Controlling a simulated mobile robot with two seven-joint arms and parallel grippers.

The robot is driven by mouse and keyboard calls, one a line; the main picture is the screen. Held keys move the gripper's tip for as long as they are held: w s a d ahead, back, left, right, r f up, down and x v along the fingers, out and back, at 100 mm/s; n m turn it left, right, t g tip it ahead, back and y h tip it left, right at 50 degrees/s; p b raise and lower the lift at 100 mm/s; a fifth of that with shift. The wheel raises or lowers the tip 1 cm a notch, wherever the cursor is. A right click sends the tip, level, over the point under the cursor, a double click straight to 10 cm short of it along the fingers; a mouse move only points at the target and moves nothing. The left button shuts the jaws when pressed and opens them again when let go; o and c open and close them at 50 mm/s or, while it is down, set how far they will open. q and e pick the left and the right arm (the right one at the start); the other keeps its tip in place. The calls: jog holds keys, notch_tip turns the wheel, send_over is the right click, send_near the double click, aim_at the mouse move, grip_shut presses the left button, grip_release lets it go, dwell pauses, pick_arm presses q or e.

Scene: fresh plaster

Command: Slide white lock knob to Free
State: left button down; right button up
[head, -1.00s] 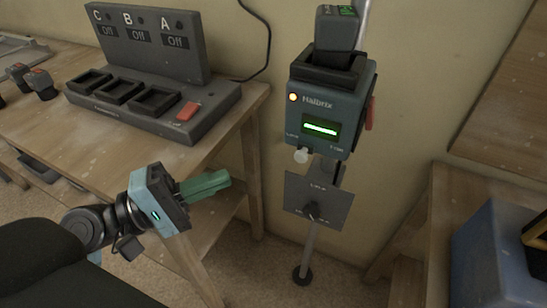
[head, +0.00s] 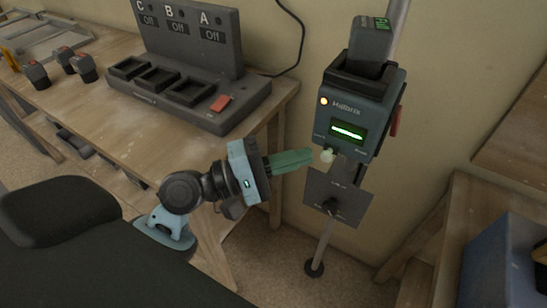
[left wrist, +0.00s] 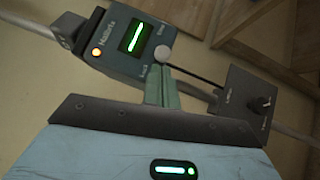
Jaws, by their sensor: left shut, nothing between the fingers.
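The white lock knob (head: 327,155) sticks out below the lower left of the dark grey-green Halbrix box (head: 350,107), which is clamped on a pole. The knob is at the left end, by the left label. It also shows in the left wrist view (left wrist: 164,54), just beyond the fingertips. My left gripper (head: 309,156) is shut and empty, its green fingers pointing at the knob from the left. I cannot tell whether the tips touch it. They also show in the left wrist view (left wrist: 161,70). My right gripper is not in view.
A grey plate (head: 338,198) with a dark knob sits below the box on the pole. A wooden bench (head: 100,115) at left carries a charging rack (head: 190,100) marked C, B, A. A blue bin (head: 490,262) stands at lower right.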

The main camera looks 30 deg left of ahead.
aim_at(326, 162)
pick_arm(q)
jog(key=shift+w+d, duration=0.2)
jog(key=shift+d, duration=0.05)
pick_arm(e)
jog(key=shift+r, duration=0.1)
pick_arm(q)
jog(key=d+p, duration=0.1)
jog(key=d, duration=0.1)
jog(key=shift+d+r, duration=0.15)
jog(key=shift+d, duration=0.2)
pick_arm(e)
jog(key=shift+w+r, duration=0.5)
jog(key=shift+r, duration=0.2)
pick_arm(q)
jog(key=shift+s, duration=0.1)
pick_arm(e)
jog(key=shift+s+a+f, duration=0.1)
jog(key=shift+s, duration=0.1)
